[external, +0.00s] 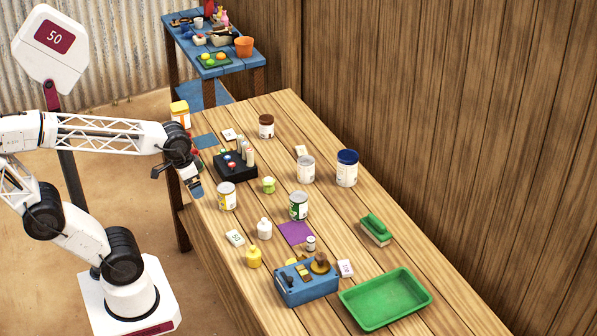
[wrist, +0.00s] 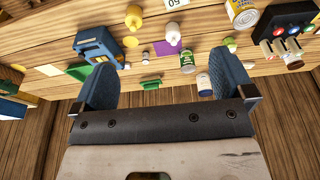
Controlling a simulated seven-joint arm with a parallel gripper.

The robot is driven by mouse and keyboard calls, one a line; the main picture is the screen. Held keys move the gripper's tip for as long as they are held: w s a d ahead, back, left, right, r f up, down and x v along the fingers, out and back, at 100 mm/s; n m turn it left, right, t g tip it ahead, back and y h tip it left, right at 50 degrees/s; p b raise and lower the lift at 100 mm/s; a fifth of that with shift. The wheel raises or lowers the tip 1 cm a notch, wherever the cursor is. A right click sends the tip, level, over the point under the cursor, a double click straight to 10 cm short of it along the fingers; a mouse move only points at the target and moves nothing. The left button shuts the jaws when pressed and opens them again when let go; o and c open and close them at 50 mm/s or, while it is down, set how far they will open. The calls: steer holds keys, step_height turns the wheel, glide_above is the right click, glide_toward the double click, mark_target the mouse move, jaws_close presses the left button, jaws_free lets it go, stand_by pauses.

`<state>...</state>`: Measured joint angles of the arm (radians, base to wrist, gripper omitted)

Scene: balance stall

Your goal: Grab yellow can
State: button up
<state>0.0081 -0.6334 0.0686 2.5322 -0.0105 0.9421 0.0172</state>
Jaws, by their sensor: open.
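The yellow can (external: 227,197), with a yellow and white label and a metal top, stands upright near the left edge of the wooden table (external: 262,262). In the wrist view the yellow can (wrist: 242,14) shows at the top right, partly cut off by the frame. My gripper (external: 196,189) is left of the can and apart from it, by the table's left edge. In the wrist view my gripper (wrist: 165,78) has its two blue fingers spread wide, with nothing held between them.
A black box with coloured buttons (external: 235,166) stands just behind the can. A small green object (external: 269,185) and a green-labelled can (external: 298,205) are to its right. A white bottle (external: 264,229) and yellow bottle (external: 254,257) stand in front.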

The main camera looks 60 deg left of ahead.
mark_target(223, 190)
steer(key=w+a+f+n+t, duration=0.35)
steer(key=w+f+t, duration=0.25)
steer(key=w+f, duration=0.65)
steer(key=a+f+n+y, duration=0.1)
steer(key=a+f+y, duration=0.2)
steer(key=a, duration=0.1)
steer(key=a+f+n+t+y, duration=0.1)
steer(key=a+f+n+y, duration=0.1)
steer(key=a+f+y, duration=0.1)
steer(key=a+f+n+y, duration=0.2)
steer(key=a+f+y, duration=0.1)
steer(key=a, duration=0.3)
steer(key=shift+s+a+f+t, duration=0.1)
steer(key=shift+s+f+t, duration=0.2)
